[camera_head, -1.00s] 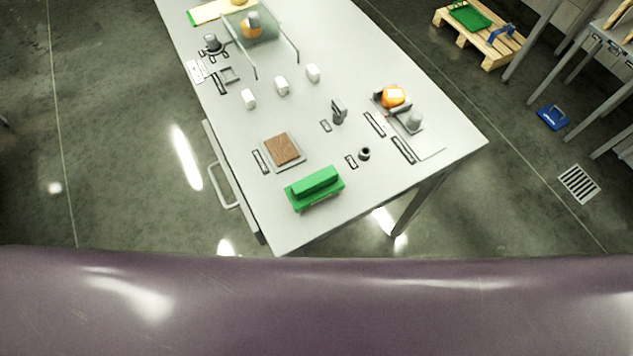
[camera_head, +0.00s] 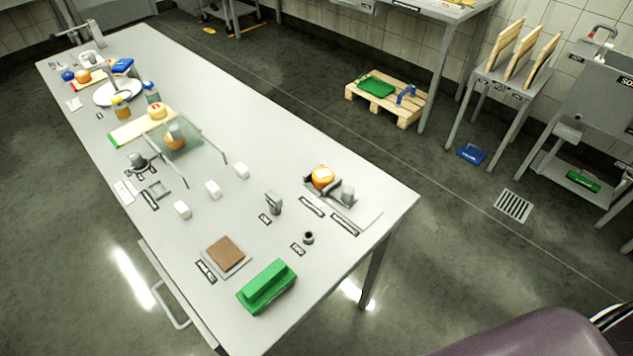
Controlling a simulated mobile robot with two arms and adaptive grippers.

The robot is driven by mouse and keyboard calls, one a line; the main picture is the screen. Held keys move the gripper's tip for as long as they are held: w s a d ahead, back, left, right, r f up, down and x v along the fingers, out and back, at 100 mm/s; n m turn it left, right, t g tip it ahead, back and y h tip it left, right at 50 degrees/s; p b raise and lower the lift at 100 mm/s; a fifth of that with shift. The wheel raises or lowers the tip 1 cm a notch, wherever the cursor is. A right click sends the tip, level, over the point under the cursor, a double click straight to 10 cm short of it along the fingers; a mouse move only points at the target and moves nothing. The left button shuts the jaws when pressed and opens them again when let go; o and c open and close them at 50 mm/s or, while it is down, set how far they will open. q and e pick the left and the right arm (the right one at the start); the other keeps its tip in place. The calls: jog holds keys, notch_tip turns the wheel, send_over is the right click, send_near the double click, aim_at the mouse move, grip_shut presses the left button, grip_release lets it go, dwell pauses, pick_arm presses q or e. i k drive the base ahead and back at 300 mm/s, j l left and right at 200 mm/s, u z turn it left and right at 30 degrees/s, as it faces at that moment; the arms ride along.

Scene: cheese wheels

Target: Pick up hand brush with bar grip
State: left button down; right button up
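A green brush-like block with a raised bar along its top (camera_head: 267,287) lies at the near end of the long grey table (camera_head: 290,140). It looks like the hand brush with bar grip; any bristles underneath are hidden. A blue item with a raised handle (camera_head: 472,153) lies on the floor under the rack at the right, too small to identify surely. Neither of my grippers is in view.
Near the green block are a brown square on a plate (camera_head: 226,254), a small dark cup (camera_head: 308,238) and an orange cheese wheel in a holder (camera_head: 322,177). A pallet (camera_head: 388,101) and a floor drain (camera_head: 513,206) lie to the right. Floor between is clear.

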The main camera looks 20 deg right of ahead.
aim_at(260, 291)
jog(key=k+j+z, duration=0.75)
jog(key=i+j, duration=0.1)
